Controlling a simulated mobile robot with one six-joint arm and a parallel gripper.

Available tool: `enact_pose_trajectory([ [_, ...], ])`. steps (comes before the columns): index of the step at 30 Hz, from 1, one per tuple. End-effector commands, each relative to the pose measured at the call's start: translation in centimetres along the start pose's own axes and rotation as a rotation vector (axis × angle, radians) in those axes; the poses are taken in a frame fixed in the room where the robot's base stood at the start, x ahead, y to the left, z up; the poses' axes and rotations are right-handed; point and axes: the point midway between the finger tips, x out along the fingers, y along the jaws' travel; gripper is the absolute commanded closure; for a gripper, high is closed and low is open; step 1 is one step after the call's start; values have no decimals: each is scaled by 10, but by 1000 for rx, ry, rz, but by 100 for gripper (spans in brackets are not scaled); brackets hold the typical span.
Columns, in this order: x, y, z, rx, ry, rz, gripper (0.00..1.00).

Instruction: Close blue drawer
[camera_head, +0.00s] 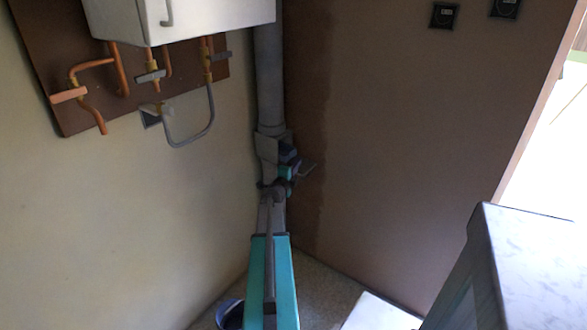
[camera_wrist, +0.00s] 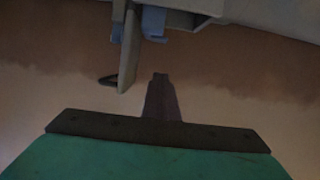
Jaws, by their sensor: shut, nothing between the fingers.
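I cannot make out a blue drawer in either view. In the head view my arm reaches from the bottom middle toward the corner. My gripper (camera_head: 306,169) is near the grey pipe, small and dark against the brown wall. In the wrist view my gripper (camera_wrist: 160,77) is shut, its dark fingers together, with nothing between them.
A white wall unit (camera_head: 200,18) with copper pipes hangs upper left. A grey vertical pipe (camera_head: 269,75) runs down the corner. A dark blue round-rimmed object (camera_head: 230,310) stands on the floor, partly hidden. A marbled worktop (camera_head: 540,260) is at right.

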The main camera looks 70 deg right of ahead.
Motion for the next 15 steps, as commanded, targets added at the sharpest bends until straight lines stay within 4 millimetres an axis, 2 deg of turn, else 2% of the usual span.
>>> enact_pose_trajectory([
  [14, 46, 0, 0, -1, 1, 0, 100],
  [15, 46, -1, 7, 0, -2, 0, 100],
])
